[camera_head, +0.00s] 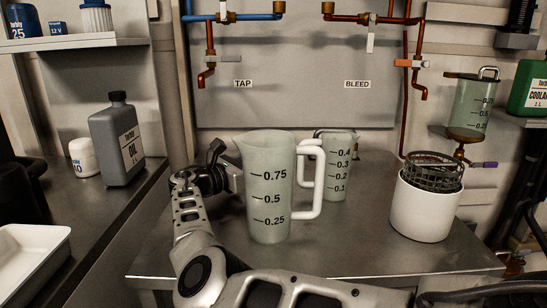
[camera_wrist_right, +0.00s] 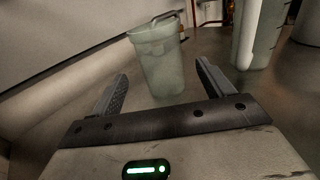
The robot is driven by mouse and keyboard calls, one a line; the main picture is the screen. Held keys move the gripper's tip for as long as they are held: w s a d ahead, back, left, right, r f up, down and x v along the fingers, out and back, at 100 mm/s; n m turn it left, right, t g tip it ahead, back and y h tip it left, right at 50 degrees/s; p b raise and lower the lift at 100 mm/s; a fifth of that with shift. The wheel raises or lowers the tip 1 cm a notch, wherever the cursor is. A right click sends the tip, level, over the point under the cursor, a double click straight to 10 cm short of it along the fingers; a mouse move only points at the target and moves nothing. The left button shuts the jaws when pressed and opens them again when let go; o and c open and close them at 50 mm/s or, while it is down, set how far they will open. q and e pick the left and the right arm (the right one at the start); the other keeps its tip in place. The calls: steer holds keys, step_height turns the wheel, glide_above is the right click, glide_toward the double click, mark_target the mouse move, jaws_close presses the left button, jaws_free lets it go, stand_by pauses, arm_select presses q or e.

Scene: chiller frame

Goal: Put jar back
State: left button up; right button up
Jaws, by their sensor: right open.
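A large translucent measuring jar (camera_head: 268,205) with a white handle stands upright on the metal bench. A smaller measuring jar (camera_head: 340,180), marked up to 0.4, stands behind it to the right, partly hidden by its handle. My right gripper (camera_head: 217,165) is left of and behind the large jar, which hides part of it. In the right wrist view, my right gripper (camera_wrist_right: 161,77) is open and empty. The small jar (camera_wrist_right: 160,62) stands ahead, lined up between the fingers. The large jar (camera_wrist_right: 256,35) is off to the right. My left gripper is not in view.
A white pot (camera_head: 420,212) with a wire basket (camera_head: 434,172) stands at the bench's right. A grey oil bottle (camera_head: 118,140) and white tray (camera_head: 30,262) are on the left counter. Copper pipes labelled TAP and BLEED hang behind. The bench (camera_head: 360,252) is clear at front right.

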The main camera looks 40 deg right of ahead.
steer(key=a, duration=0.4)
steer(key=shift+a, duration=0.1)
stand_by(0.4)
